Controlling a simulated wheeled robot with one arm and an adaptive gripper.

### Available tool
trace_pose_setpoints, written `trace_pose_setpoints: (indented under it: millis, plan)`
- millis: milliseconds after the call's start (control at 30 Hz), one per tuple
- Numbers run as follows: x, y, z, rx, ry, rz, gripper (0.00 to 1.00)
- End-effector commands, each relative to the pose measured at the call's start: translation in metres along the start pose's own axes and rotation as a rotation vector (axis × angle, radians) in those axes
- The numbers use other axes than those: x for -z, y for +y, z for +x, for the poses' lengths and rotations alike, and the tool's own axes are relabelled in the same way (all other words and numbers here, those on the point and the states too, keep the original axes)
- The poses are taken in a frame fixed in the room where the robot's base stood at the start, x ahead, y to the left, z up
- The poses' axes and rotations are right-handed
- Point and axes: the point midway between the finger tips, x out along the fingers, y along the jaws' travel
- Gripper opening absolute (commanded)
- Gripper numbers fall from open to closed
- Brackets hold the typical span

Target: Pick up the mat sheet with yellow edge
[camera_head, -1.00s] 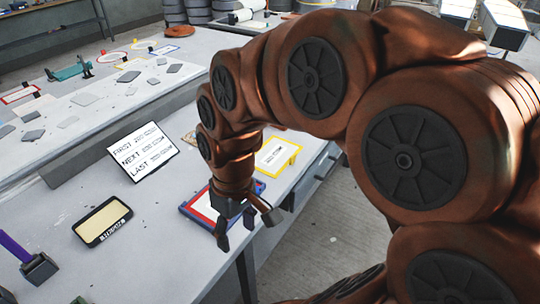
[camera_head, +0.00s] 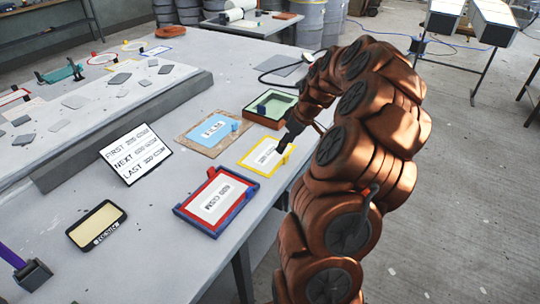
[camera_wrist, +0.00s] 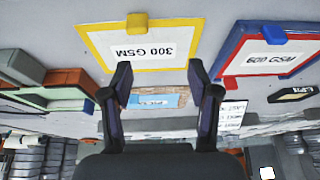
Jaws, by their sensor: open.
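The mat sheet with yellow edge (camera_head: 260,160) lies flat near the table's right edge, with a white label and a raised yellow block on its right side. My gripper (camera_head: 283,143) is just above the sheet's right part, dark fingers pointing down. In the wrist view my gripper (camera_wrist: 160,70) has its two fingers wide apart with nothing between them. Whether the fingers touch the sheet cannot be told.
A red-and-blue-edged sheet (camera_head: 182,209) marked "600 GSM" lies in front. A blue sheet on a brown board (camera_head: 186,139) lies behind-left, and a green-lined brown tray (camera_head: 251,121) behind. A sign (camera_head: 112,158) stands left.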

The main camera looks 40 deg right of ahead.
Motion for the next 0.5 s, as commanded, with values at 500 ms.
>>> trace_pose_setpoints:
  millis: [500]
  plan:
    - [-0.02,0.027,0.031,-0.025,0.003,0.005,0.6]
